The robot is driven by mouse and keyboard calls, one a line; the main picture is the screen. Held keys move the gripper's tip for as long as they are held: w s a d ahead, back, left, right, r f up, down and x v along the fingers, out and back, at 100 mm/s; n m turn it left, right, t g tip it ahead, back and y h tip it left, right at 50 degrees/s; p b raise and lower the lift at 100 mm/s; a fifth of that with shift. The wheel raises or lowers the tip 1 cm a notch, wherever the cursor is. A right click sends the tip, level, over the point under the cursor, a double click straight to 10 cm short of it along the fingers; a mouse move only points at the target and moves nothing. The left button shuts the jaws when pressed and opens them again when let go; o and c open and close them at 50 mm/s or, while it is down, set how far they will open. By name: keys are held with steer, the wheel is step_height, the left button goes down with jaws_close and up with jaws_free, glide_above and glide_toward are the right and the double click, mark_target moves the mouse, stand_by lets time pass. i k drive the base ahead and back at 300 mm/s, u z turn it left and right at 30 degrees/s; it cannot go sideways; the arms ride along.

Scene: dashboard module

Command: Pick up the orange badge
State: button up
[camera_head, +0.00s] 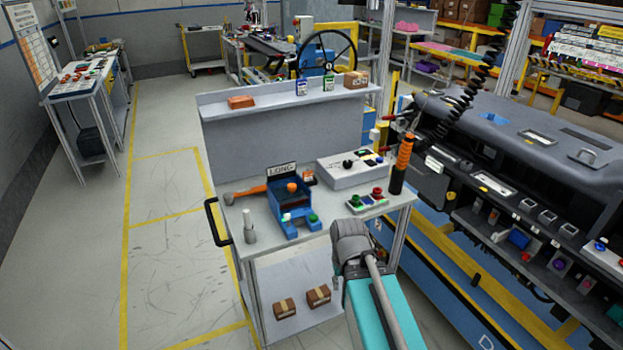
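A small orange and dark item (308,177), possibly the orange badge, is at the back of the grey workbench (330,222), just right of a blue holder (291,207) with a "LONG" sign. It is too small to identify surely. A round orange piece (292,187) sits in the blue holder. My arm reaches up from the bottom right and its grey joint is at the bench's front edge. I cannot make out my gripper or its fingers.
An orange-handled tool (245,192) lies left of the holder. A white control box (352,168), a button panel (366,201) and an orange-and-black upright tool (401,163) stand right. Small cards (301,87) and boxes (356,79) stand on the upper shelf.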

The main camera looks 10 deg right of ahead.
mark_target(308, 175)
steer(key=u, duration=1.5)
steer(key=i, duration=2.65)
